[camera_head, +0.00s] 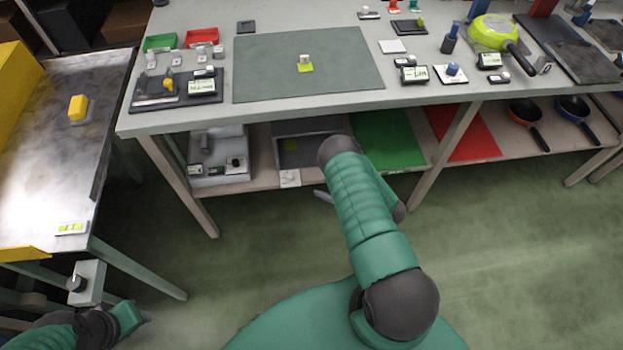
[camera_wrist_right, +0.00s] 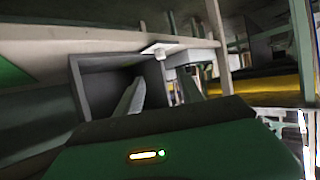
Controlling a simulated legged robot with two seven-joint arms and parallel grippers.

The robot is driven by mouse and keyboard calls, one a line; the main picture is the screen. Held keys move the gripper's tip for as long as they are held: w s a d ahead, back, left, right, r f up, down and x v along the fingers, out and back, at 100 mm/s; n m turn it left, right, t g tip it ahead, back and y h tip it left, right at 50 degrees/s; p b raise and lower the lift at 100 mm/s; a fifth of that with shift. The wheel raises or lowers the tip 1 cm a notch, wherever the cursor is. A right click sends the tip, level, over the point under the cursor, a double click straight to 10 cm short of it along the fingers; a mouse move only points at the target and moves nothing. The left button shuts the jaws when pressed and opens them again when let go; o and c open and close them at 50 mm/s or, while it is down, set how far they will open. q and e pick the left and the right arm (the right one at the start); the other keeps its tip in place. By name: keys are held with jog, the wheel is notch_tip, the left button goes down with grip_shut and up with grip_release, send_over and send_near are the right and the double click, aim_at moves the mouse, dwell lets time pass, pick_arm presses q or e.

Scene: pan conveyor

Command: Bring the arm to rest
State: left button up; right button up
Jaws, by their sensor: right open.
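My right arm reaches forward from the bottom of the head view, its forearm bent down in front of the workbench (camera_head: 175,122). Its gripper is mostly hidden behind the arm; only a grey finger piece (camera_head: 323,196) shows beside it. In the right wrist view the right gripper (camera_wrist_right: 160,92) has its two grey fingers apart, with nothing between them. It is low, facing the bench's lower shelf and a grey open bin (camera_wrist_right: 90,75). My left arm is at the bottom left of the head view, its green end (camera_head: 127,317) partly visible; its fingers cannot be made out.
The bench top carries a grey mat (camera_head: 270,85), a yellow-green pan (camera_head: 490,33) and small trays. A metal-topped table (camera_head: 50,150) stands at left. The floor (camera_head: 510,260) at right is clear.

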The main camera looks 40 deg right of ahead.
jog(key=shift+s+d+r, duration=0.15)
jog(key=shift+s+r, duration=0.05)
jog(key=shift+s, duration=0.4)
jog(key=shift+w, duration=0.1)
